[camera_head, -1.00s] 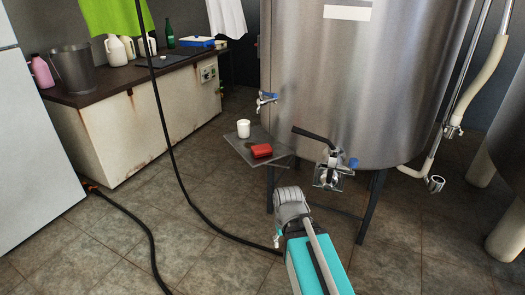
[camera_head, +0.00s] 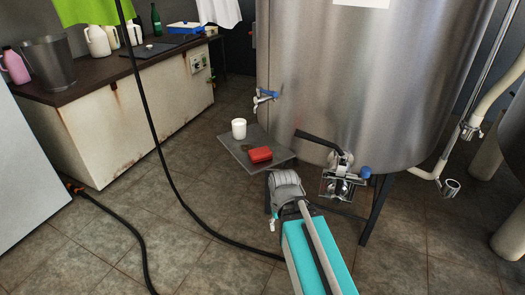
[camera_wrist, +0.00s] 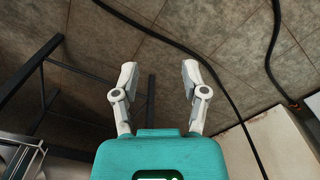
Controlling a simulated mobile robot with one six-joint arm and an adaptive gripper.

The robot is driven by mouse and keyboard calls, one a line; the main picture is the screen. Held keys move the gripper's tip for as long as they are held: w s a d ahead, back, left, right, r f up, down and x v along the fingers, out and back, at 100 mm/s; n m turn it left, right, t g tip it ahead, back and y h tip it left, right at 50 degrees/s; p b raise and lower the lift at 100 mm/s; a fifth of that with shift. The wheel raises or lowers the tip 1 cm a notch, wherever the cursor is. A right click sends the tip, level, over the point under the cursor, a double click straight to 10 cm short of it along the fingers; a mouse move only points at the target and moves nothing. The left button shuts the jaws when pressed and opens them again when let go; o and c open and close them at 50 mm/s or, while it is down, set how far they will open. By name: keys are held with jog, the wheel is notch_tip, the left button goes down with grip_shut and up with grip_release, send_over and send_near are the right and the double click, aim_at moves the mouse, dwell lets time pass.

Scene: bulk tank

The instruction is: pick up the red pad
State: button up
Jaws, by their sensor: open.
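The red pad (camera_head: 260,154) lies on a small grey shelf (camera_head: 236,150) beside the steel tank in the head view, near the shelf's front right part. A white cup (camera_head: 239,128) stands upright behind it, apart from it. My gripper (camera_wrist: 158,76) is open and empty in the wrist view, its two grey fingers spread over tiled floor. In the head view my arm comes up from the bottom, and its grey end part is just below and in front of the shelf. The pad does not show in the wrist view.
A black hose (camera_head: 173,183) hangs down and crosses the floor. Open floor lies left of the shelf.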

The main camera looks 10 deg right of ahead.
jog(key=shift+w+a, duration=0.15)
jog(key=o, duration=0.4)
jog(key=shift+w+r, duration=0.15)
jog(key=shift+r, duration=0.05)
jog(key=shift+o, duration=1)
jog(key=shift+w+r+p, duration=0.2)
jog(key=shift+w+p, duration=0.1)
jog(key=shift+p, duration=0.05)
notch_tip(320, 180, up, 18)
jog(key=m+p, duration=1.6)
jog(key=p, duration=0.2)
send_over(261, 152)
jog(key=shift+w+r, duration=0.15)
jog(key=shift+f+b, duration=3.3)
jog(key=shift+f, duration=0.15)
